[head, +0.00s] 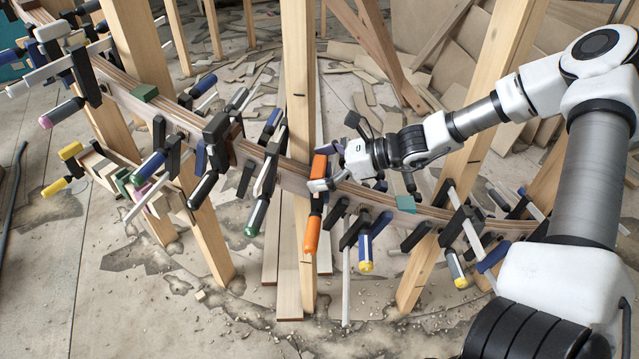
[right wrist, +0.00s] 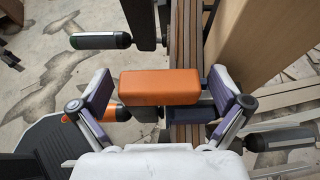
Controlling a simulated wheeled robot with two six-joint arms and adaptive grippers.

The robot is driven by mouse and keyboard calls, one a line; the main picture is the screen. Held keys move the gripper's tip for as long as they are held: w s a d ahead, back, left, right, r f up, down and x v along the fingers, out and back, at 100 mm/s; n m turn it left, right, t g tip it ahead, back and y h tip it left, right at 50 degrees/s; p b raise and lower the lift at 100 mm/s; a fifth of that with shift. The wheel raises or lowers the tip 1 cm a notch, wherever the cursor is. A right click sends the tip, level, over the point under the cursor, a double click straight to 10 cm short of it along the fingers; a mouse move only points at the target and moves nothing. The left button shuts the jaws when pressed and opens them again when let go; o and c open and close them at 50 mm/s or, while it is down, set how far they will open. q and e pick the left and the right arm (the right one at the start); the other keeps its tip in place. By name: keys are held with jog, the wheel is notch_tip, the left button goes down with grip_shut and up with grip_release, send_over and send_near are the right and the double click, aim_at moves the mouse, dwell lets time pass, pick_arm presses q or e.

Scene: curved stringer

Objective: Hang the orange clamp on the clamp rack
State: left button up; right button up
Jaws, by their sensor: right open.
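The orange clamp (head: 312,235) is on the curved wooden stringer (head: 350,188), with its orange handle hanging down in front of a post. Its orange block (right wrist: 159,87) lies between the fingers of my right gripper (head: 327,167) in the right wrist view. That gripper (right wrist: 160,95) is open, with gaps visible on both sides of the orange block. Its white fingers have purple pads. I cannot clearly make out the clamp rack; a short wooden piece holding yellow-ended and green clamps (head: 97,165) stands at the left. My left gripper is not in view.
Several dark clamps line the stringer on both sides, including a blue-handled one (head: 365,250) close right and a green-ended one (head: 257,215) close left. Upright wooden posts (head: 298,80) cross the stringer. Wood scraps litter the floor; the lower left floor is mostly clear.

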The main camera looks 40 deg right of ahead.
jog(key=shift+s+r, duration=0.1)
jog(key=shift+r, duration=0.05)
jog(key=shift+s+d, duration=0.1)
jog(key=shift+c, duration=1.1)
jog(key=c, duration=1.6)
jog(key=shift+o, duration=0.2)
